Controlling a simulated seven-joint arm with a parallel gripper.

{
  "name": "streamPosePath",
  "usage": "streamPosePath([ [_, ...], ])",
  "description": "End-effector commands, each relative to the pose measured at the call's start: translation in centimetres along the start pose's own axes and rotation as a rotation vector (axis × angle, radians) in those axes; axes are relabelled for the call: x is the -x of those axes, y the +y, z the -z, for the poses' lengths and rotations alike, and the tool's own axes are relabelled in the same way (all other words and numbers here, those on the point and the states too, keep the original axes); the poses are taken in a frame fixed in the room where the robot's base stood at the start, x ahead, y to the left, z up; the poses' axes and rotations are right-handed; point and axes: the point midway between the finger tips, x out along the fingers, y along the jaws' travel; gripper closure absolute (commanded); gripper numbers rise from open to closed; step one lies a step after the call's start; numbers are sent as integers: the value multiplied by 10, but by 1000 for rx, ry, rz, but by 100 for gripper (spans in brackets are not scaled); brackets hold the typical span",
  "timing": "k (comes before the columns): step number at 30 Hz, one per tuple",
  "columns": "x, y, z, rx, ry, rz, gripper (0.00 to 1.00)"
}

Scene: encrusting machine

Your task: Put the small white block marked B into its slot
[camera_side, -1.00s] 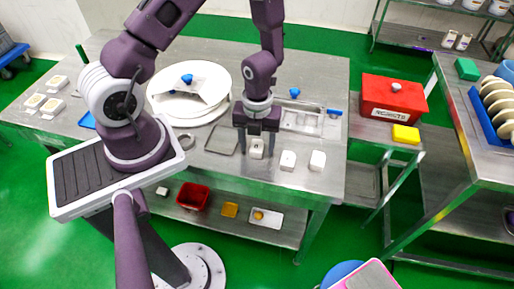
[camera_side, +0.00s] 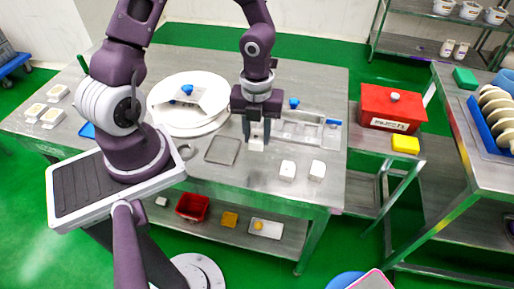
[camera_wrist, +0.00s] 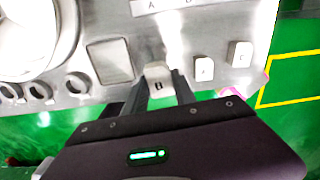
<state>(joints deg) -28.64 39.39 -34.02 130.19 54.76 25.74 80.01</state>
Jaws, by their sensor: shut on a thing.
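My gripper (camera_side: 257,138) is shut on the small white block marked B (camera_wrist: 158,80). In the wrist view the block sits upright between the two fingertips, with its letter facing the camera. In the side view the block (camera_side: 256,146) shows below the fingers, seemingly just above the steel table; the exact gap is hard to tell. The metal panel with recesses (camera_side: 300,128) lies behind and to the right of the gripper. In the wrist view a pale lettered strip (camera_wrist: 160,5) shows at the top edge; the slot for B cannot be made out.
White blocks marked A (camera_wrist: 204,68) and seemingly C (camera_wrist: 240,54) stand to the right of the held block. A square metal plate (camera_side: 222,150) and a large white round part (camera_side: 187,120) lie to the left. A red box (camera_side: 393,108) stands at the right.

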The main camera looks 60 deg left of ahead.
Motion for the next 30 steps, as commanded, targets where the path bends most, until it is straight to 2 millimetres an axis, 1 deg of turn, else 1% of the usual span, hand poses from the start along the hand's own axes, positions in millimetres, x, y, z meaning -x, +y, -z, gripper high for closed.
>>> streamPosePath([
  [1,9,0,-2,4,-4,3,100],
  [2,13,-1,-2,4,-3,2,100],
  [5,19,-10,-13,-6,-5,5,100],
  [8,17,-29,-39,-22,-10,9,100],
  [11,11,-50,-74,-40,-13,9,100],
  [12,8,-57,-88,-46,-12,8,100],
  [15,2,-70,-118,-60,-6,5,100],
  [18,-1,-75,-135,-69,1,1,100],
  [20,-3,-76,-140,-73,3,0,100],
  [23,-6,-76,-141,-75,3,-1,100],
  [26,-13,-76,-140,-75,3,-2,100],
  [30,-27,-76,-140,-75,3,-2,100],
])
